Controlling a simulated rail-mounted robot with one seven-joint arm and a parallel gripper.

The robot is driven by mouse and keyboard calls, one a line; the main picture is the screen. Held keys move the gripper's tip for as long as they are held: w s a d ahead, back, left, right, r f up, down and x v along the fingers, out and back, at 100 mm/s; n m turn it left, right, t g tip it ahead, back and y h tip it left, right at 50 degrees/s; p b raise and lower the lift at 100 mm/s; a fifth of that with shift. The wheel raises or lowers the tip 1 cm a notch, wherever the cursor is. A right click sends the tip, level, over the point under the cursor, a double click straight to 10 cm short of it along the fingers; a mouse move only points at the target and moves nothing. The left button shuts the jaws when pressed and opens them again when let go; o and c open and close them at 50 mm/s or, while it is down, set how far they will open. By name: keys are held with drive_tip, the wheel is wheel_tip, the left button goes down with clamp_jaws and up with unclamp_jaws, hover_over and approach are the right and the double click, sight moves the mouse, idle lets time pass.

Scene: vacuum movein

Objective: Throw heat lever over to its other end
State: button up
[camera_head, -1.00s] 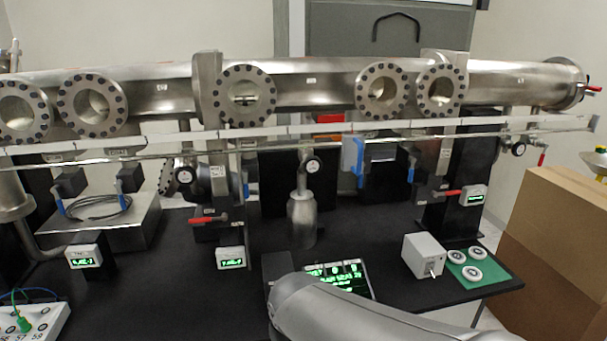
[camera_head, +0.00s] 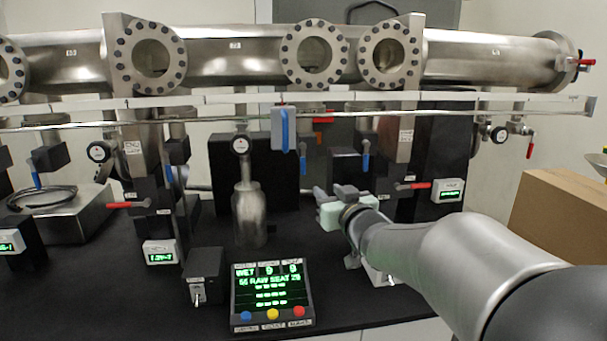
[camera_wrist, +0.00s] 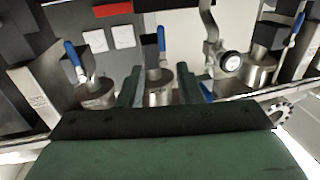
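No label that I can read names the heat lever, so I cannot tell which lever it is. A small dark box (camera_head: 204,268) left of the display has a short metal toggle (camera_head: 197,294) on its front. Another small box (camera_head: 376,272) with a toggle is largely hidden behind my arm. Blue-handled levers (camera_head: 285,132) and red-handled levers (camera_head: 413,186) sit along the steel pipework. My gripper (camera_head: 326,197) is above the bench, right of the steel bottle, touching nothing that I can see. In the wrist view its green fingers (camera_wrist: 160,88) are apart, with nothing seen between them.
A lit display (camera_head: 272,290) with coloured buttons stands on the black bench. A steel bottle (camera_head: 249,212) stands behind it. A long horizontal rail (camera_head: 220,100) and a flanged tube (camera_head: 235,55) cross above. Cardboard boxes (camera_head: 560,215) are at right.

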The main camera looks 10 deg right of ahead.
sight(304, 170)
drive_tip(key=w+a, duration=0.1)
drive_tip(key=w, duration=0.4)
drive_tip(key=w+a+p, duration=0.1)
drive_tip(key=w, duration=0.5)
drive_tip(key=w+a, duration=0.1)
drive_tip(key=w, duration=0.4)
drive_tip(key=shift+w+p, duration=0.15)
drive_tip(key=shift+p, duration=0.2)
clamp_jaws()
